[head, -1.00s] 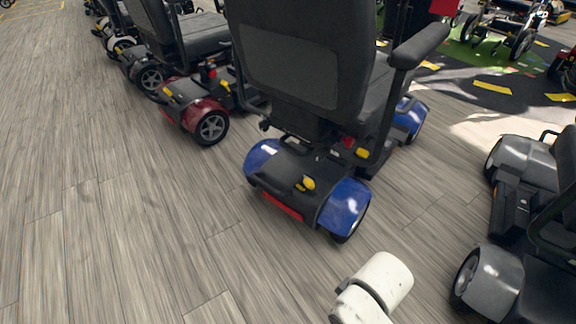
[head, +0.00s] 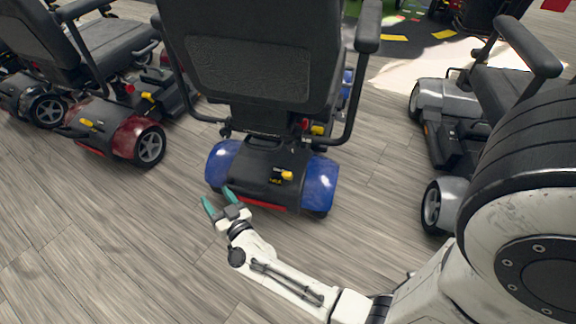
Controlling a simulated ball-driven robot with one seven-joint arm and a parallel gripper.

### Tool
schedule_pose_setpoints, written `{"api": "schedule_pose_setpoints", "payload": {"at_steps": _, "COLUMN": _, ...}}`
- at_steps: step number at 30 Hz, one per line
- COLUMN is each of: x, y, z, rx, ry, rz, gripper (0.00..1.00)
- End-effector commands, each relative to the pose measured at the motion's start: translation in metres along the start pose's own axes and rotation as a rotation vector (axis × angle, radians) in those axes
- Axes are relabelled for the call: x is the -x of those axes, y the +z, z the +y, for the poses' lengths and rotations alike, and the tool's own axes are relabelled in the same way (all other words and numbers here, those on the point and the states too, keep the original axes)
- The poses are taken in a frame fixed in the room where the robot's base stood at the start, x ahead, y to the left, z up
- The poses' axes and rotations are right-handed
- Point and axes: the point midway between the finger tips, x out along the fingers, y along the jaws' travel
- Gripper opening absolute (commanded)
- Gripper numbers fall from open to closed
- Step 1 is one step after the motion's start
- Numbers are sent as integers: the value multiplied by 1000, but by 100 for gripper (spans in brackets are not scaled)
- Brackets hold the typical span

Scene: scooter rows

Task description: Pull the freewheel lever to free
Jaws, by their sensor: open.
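A blue mobility scooter (head: 320,182) stands straight ahead in the head view, its rear facing me. A small yellow lever (head: 287,175) sits on the black rear cover (head: 258,165), right of its middle. Which position the lever is in cannot be told. My gripper (head: 219,197) is open and empty, its two teal fingers apart. In the picture it lies at the left rear of the blue scooter, left of the yellow lever and apart from it.
A red scooter (head: 125,130) stands to the left, with another dark one beyond it. A grey scooter (head: 445,190) stands to the right, partly behind my arm. The blue scooter's seat back (head: 250,65) rises above the rear cover. The wooden floor (head: 110,240) at front left is clear.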

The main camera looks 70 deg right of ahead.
Motion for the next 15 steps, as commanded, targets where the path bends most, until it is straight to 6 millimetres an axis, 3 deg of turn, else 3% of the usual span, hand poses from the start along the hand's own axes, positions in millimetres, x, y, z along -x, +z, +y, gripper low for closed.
{"api": "schedule_pose_setpoints", "payload": {"at_steps": 1, "x": -2, "y": -2, "z": 24, "rx": 8, "ry": 113, "rz": 28, "gripper": 62}}
{"api": "schedule_pose_setpoints", "payload": {"at_steps": 6, "x": 16, "y": 4, "z": 102, "rx": 68, "ry": 505, "rz": 72, "gripper": 62}}
{"api": "schedule_pose_setpoints", "payload": {"at_steps": 10, "x": 40, "y": 10, "z": 141, "rx": 122, "ry": 737, "rz": 62, "gripper": 62}}
{"api": "schedule_pose_setpoints", "payload": {"at_steps": 15, "x": 63, "y": 15, "z": 166, "rx": 169, "ry": 901, "rz": 41, "gripper": 62}}
